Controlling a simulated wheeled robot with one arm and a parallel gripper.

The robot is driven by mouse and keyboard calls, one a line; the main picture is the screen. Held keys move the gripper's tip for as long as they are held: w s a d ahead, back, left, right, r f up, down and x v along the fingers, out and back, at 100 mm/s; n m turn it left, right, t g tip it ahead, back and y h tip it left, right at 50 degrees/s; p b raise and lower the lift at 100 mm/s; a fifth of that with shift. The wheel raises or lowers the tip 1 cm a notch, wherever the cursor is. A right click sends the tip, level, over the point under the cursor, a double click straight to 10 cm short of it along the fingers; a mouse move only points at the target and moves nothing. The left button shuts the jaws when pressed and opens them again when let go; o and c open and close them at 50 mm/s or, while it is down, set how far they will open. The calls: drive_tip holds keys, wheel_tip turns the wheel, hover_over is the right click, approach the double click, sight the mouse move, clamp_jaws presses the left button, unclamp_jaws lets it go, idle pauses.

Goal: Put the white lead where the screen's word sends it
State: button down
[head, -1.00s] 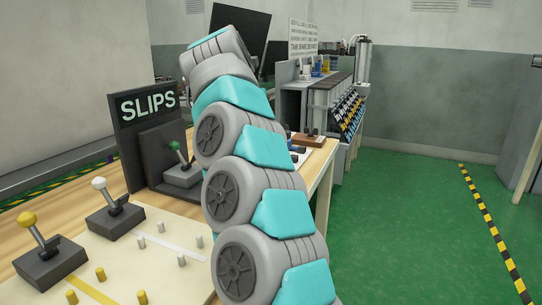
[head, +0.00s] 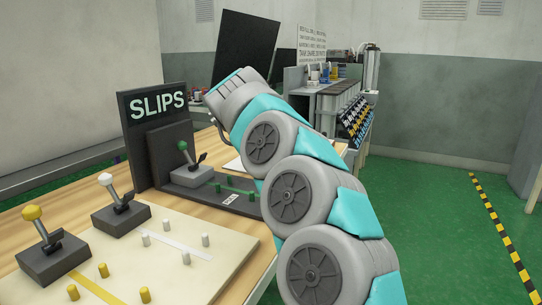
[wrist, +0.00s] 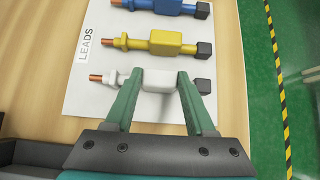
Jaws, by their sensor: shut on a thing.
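The white lead (wrist: 158,81) lies across a white sheet marked LEADS (wrist: 88,75), with its copper tip to the left and dark end cap to the right. My gripper (wrist: 161,77) is shut on its white middle block, one green finger at each side. The lead seems still at the sheet's level. In the head view my gripper and the lead are hidden behind my arm. A dark screen (head: 245,50) stands at the back; no word is readable on it. A dark panel reads SLIPS (head: 158,103).
Yellow (wrist: 160,42) and blue (wrist: 165,5) leads lie beyond the white one. Levers with yellow (head: 32,212), white (head: 105,179) and green (head: 183,146) knobs stand on the left, near short matching pegs. A green floor (head: 440,230) lies right of the table.

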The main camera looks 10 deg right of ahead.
drive_tip(key=shift+f, duration=0.1)
drive_tip(key=c, duration=0.7)
unclamp_jaws()
drive_tip(key=shift+f, duration=0.1)
drive_tip(key=o, duration=0.5)
drive_tip(key=shift+c, duration=0.2)
